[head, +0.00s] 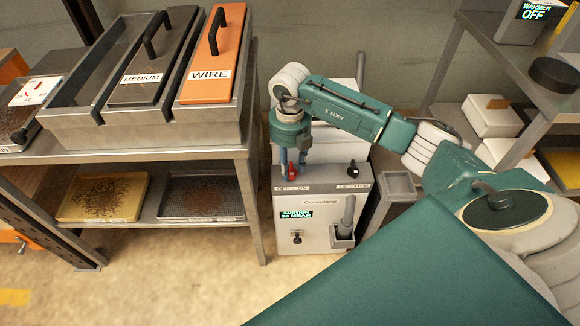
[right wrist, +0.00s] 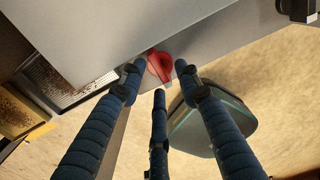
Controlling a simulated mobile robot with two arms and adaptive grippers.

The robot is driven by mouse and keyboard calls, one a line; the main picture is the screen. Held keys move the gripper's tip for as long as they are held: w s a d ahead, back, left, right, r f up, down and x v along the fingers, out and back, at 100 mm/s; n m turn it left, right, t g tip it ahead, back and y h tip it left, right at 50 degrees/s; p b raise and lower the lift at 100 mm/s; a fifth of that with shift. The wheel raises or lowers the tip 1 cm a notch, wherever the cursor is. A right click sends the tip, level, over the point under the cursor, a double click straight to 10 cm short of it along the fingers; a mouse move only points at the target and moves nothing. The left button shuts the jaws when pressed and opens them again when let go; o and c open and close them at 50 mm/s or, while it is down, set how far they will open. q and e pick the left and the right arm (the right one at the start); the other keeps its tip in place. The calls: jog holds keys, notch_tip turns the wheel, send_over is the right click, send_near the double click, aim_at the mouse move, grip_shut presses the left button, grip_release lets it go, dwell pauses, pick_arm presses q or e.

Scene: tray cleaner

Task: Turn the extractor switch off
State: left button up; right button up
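The extractor (head: 325,222) is a pale grey box on the floor, with a small lit green display on its front. Its red switch (head: 291,170) stands on the top edge above an "OFF - ON" label; I cannot tell which side it is turned to. My right gripper (head: 290,158) points down right over the switch and partly hides it. In the right wrist view the red switch (right wrist: 160,66) lies between the blue fingertips of my right gripper (right wrist: 158,72), with gaps showing at its sides. The gripper looks open. My left gripper is not in view.
A black knob (head: 352,169) sits to the right on the same top. A metal bench (head: 150,153) with lidded brush boxes stands at left, trays of crumbs (head: 203,195) below. A shelf rack (head: 530,130) stands at right. Floor shows in front of the extractor.

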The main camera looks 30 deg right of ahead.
jog(key=shift+f, duration=0.4)
grip_shut()
